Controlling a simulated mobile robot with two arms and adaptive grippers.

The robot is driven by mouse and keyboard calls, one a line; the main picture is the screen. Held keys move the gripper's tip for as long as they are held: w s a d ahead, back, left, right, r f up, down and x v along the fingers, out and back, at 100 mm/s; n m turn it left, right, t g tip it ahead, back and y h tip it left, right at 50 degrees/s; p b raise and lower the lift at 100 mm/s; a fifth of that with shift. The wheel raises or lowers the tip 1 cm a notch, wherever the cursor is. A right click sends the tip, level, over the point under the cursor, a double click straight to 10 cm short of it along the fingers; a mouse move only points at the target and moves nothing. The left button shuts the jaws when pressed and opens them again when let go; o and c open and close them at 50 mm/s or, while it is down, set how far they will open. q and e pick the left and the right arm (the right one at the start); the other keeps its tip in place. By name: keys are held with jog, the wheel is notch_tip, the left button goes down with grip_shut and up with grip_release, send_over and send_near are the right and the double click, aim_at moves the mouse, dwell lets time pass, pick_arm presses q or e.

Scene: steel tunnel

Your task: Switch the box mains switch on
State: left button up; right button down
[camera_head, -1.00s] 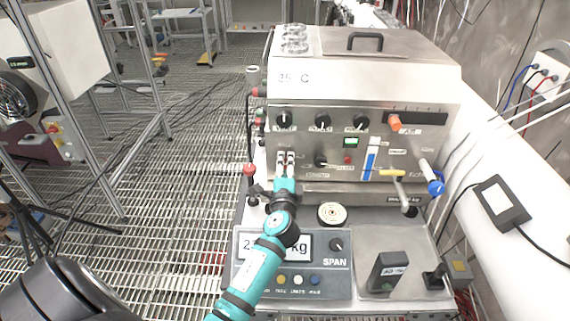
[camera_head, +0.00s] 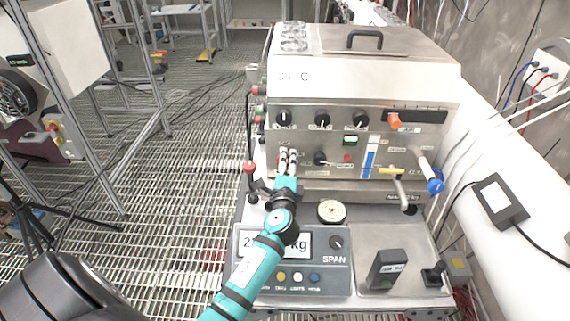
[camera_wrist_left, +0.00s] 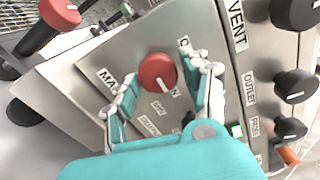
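The steel box (camera_head: 362,72) stands on a bench, with knobs and labels on its front panel. In the left wrist view, the mains switch is a red rotary knob (camera_wrist_left: 155,70) with a white mark, beside a partly hidden label starting "MA". My left gripper (camera_wrist_left: 161,66) is open, with one finger on either side of the knob and gaps visible between. In the head view, the left gripper (camera_head: 287,158) is at the lower left of the panel and largely hides the knob. My right gripper is not in view.
Several black knobs (camera_head: 323,121) sit above the gripper. A red-topped lever (camera_head: 249,168) stands to the left. A blue-ended handle (camera_head: 435,187) sticks out at the right. Grating floor (camera_head: 190,150) lies left.

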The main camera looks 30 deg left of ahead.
pick_arm(q)
jog(key=shift+o, duration=1.2)
jog(key=v, duration=1.2)
jog(key=shift+d+f, duration=0.1)
jog(key=shift+f, duration=0.1)
